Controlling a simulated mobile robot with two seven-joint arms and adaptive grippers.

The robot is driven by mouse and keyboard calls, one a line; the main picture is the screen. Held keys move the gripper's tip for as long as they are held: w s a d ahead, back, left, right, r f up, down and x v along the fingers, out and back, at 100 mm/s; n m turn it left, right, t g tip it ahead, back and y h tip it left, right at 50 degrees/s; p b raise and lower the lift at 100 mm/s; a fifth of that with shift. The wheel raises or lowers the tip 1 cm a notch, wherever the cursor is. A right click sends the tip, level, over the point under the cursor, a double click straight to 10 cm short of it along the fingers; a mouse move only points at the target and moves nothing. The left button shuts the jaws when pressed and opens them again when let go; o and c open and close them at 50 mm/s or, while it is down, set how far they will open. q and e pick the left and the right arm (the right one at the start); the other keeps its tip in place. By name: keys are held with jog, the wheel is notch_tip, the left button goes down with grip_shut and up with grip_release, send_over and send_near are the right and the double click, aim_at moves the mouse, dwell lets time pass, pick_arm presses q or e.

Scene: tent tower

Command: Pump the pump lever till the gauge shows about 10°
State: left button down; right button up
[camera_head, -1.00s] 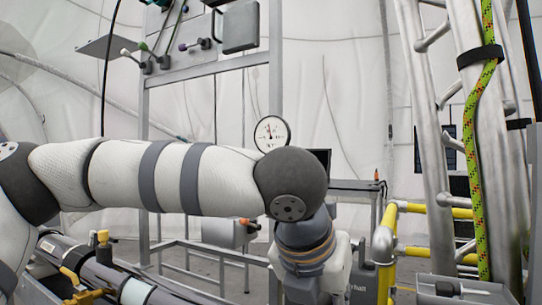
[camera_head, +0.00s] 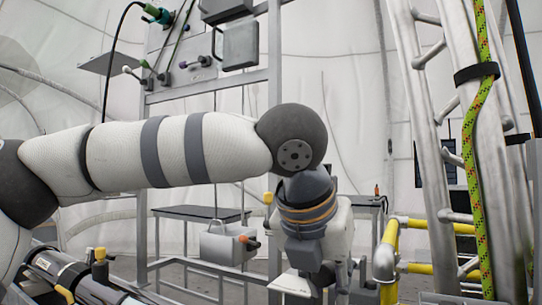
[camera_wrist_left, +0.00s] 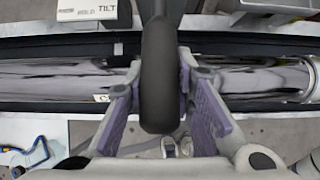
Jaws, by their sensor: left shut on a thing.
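The pump lever (camera_wrist_left: 160,85) appears in the left wrist view as a dark, rounded bar between my fingers. My left gripper (camera_wrist_left: 160,65) is shut on it, with purple pads on both sides. In the head view my left gripper (camera_head: 338,275) points down at the lower middle, and the lever cannot be made out there. The gauge is not visible now; my left arm covers the place where its dial showed earlier. My right gripper is not in view.
Shiny pipes (camera_wrist_left: 60,78) run under the gripper, by a box marked TILT (camera_wrist_left: 95,12). Yellow rails (camera_head: 391,240) and a metal ladder with a green rope (camera_head: 470,150) stand to the right. A grey frame (camera_head: 274,60) rises behind my arm.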

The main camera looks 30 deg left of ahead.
pick_arm(q)
jog(key=shift+r, duration=0.1)
jog(key=shift+w+r, duration=0.25)
jog(key=shift+r, duration=0.45)
jog(key=shift+w+r, duration=0.25)
jog(key=shift+r, duration=0.5)
jog(key=shift+w+r, duration=0.25)
jog(key=shift+r, duration=0.45)
jog(key=shift+f, duration=0.1)
jog(key=shift+s+d+f, duration=0.1)
jog(key=shift+s+f, duration=0.25)
jog(key=shift+f, duration=0.4)
jog(key=shift+s+f, duration=0.3)
jog(key=shift+f, duration=0.45)
jog(key=shift+s+a+f, duration=0.2)
jog(key=shift+a+f, duration=0.1)
jog(key=shift+f, duration=0.3)
jog(key=shift+s+d+f, duration=0.15)
jog(key=shift+s+f, duration=0.05)
jog(key=shift+f, duration=0.15)
